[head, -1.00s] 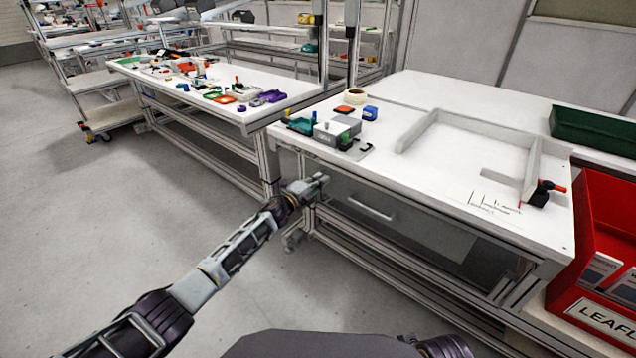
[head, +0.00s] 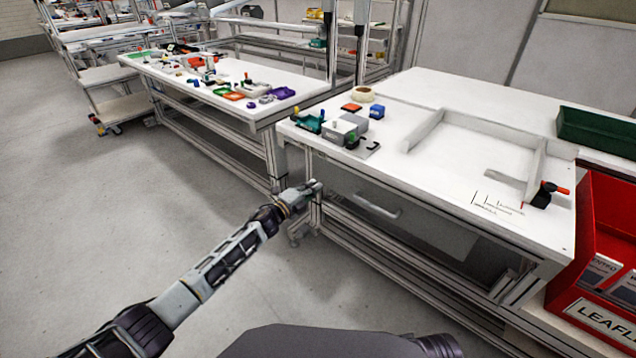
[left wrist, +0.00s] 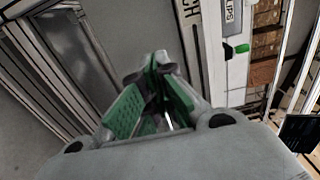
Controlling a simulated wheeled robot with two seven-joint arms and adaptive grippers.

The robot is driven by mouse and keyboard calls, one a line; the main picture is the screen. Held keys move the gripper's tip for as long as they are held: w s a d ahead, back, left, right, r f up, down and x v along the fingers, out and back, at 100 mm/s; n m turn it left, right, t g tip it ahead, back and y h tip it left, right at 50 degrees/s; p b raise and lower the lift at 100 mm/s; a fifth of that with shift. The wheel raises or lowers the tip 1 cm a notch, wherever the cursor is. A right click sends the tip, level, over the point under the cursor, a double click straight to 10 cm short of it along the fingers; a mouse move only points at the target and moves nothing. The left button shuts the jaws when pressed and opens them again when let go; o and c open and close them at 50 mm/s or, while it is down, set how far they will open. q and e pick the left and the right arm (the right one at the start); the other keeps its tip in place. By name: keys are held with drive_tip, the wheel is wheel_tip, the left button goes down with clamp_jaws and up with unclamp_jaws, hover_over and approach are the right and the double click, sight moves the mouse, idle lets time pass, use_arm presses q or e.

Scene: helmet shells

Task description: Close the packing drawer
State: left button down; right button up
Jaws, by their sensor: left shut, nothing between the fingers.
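The packing drawer (head: 430,231) is a grey front under the white worktable, with a pale bar handle (head: 375,206). How far it stands out from the table frame is hard to tell. My left gripper (head: 317,187) is shut and empty, just left of the handle, near the table's left front leg and apart from the handle. In the left wrist view its green-padded fingers (left wrist: 158,100) are together with nothing between them. My right gripper is not in view.
The white worktable (head: 420,180) carries small parts, a tape roll (head: 363,94) and a white frame (head: 490,135). A red bin (head: 606,240) and a green bin (head: 597,132) stand at the right. Open floor (head: 120,210) lies at the left.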

use_arm(q)
drive_tip(key=p+v, duration=0.1)
drive_tip(key=v, duration=0.3)
drive_tip(key=shift+s+a, duration=0.15)
drive_tip(key=shift+s, duration=0.15)
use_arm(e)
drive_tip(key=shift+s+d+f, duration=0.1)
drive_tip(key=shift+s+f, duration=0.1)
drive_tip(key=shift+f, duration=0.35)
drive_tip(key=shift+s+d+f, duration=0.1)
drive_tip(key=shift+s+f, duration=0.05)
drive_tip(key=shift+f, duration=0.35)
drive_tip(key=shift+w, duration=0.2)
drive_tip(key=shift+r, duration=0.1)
